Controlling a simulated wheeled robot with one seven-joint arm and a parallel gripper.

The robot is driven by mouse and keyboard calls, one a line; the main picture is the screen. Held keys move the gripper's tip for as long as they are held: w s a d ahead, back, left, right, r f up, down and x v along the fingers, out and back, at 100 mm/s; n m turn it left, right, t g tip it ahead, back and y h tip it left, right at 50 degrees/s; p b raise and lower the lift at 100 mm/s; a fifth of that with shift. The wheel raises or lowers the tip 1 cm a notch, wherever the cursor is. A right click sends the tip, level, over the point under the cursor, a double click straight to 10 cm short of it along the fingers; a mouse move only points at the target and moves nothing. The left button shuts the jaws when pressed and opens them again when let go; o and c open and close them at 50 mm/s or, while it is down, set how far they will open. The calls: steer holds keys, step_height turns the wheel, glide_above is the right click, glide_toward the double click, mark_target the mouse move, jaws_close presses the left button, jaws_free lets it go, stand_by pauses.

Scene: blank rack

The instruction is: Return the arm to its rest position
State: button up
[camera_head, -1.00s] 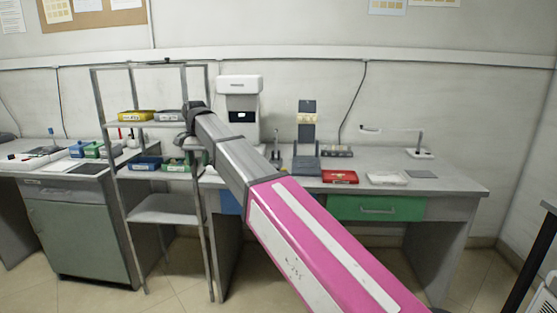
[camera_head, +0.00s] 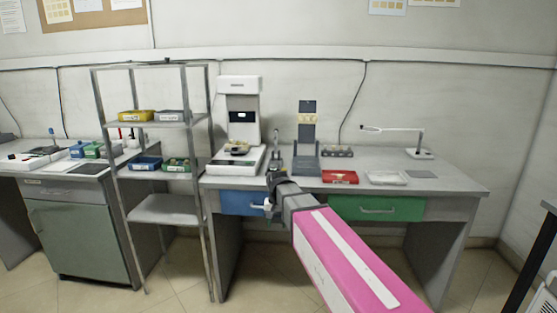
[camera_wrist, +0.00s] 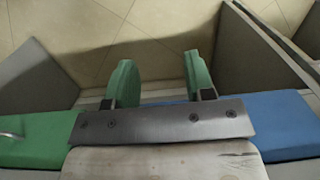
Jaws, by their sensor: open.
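My arm (camera_head: 350,262) reaches up from the lower right in the head view, with a pink link and a grey wrist. My gripper shows in the wrist view (camera_wrist: 160,80) as two green fingers standing well apart. It is open with nothing between the fingers. Tiled floor and desk parts lie behind it. In the head view the wrist end is in front of the desk, between the blue drawer (camera_head: 240,203) and the green drawer (camera_head: 375,208); the fingertips cannot be made out there.
The desk (camera_head: 455,184) carries a white machine (camera_head: 238,87), a red tray (camera_head: 340,177), a white tray (camera_head: 387,177) and a lamp (camera_head: 420,153). A grey rack (camera_head: 165,208) with several bins stands left. A cabinet (camera_head: 80,238) is farther left. Floor in front is open.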

steer(key=s+d+f, duration=0.6)
steer(key=d+f, duration=0.1)
steer(key=d, duration=0.3)
steer(key=s+d+f, duration=0.6)
steer(key=d+f, duration=0.1)
steer(key=d, duration=0.2)
steer(key=shift+s+d+n+t, duration=0.3)
steer(key=shift+s+d, duration=0.05)
